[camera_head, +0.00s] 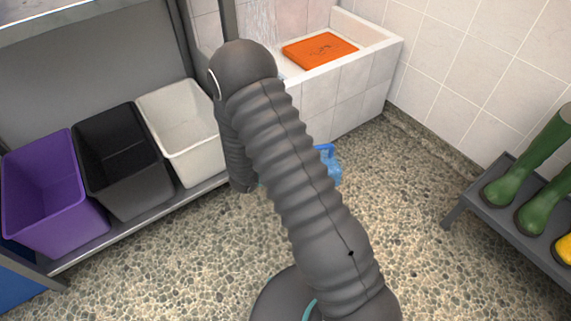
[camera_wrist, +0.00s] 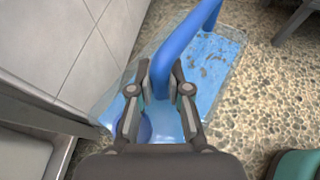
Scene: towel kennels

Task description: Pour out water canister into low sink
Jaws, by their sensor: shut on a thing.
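The water canister (camera_wrist: 207,68) is a clear bluish container with a blue handle (camera_wrist: 187,42). In the wrist view my gripper (camera_wrist: 164,80) is shut on this handle, with a finger on each side. In the head view only a small part of the canister (camera_head: 329,164) shows beside my arm, low in front of the sink; the arm hides the rest and my gripper. I cannot tell whether it touches the floor. The low sink (camera_head: 352,88) is a white-tiled basin at the back, with an orange thing (camera_head: 320,49) lying in it.
A shelf on the left holds a purple bin (camera_head: 50,190), a black bin (camera_head: 121,160) and a white bin (camera_head: 183,130). A dark rack (camera_head: 505,215) with green boots (camera_head: 507,187) stands on the right. The pebbled floor between is clear.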

